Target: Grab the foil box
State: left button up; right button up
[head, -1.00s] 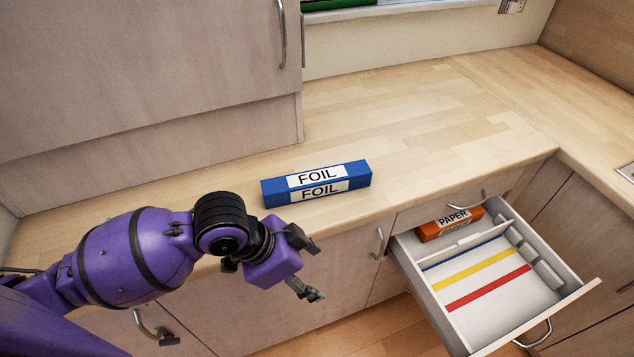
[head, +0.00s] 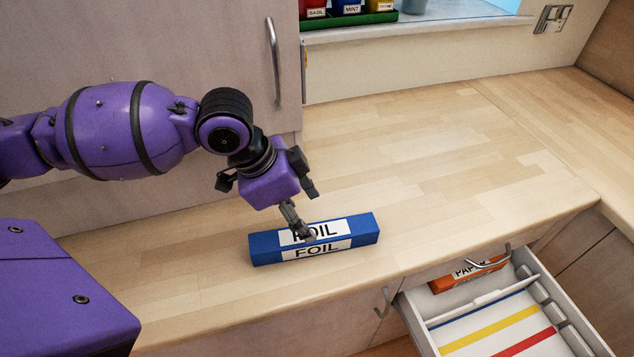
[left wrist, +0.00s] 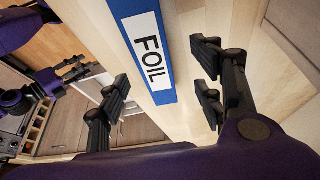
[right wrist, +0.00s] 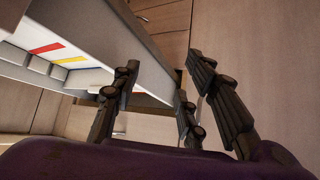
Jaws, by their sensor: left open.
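The foil box (head: 268,249) is a long blue box with white FOIL labels, lying on the wooden counter near its front edge. My left gripper (head: 308,212) is open just above it, and one finger hides part of the upper label in the head view. In the left wrist view, the foil box (left wrist: 149,50) shows between the two spread fingers (left wrist: 160,88), with a gap on each side. My right gripper (right wrist: 163,85) is open and empty in the right wrist view, near the open drawer. It is outside the head view.
An open drawer (head: 455,345) below the counter holds an orange PAPER box (head: 450,281) and yellow and red strips. A wall cupboard (head: 200,60) hangs behind my left arm. Labelled pots (head: 347,8) stand on the windowsill. The counter right of the foil box is clear.

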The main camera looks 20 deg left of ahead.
pick_arm(q)
jog(key=f, duration=0.2)
jog(key=d, duration=0.1)
jog(key=shift+s+d+f, duration=0.1)
jog(key=shift+s+f, duration=0.25)
jog(key=shift+f, duration=0.05)
jog(key=x, duration=0.3)
jog(key=shift+w+d+f, duration=0.1)
jog(key=shift+w+f, duration=0.05)
jog(key=shift+f, duration=0.25)
jog(key=c, duration=1.4)
pick_arm(e)
jog(key=shift+s+d+f, duration=0.1)
jog(key=shift+s+f, duration=0.1)
jog(key=shift+s, duration=0.65)
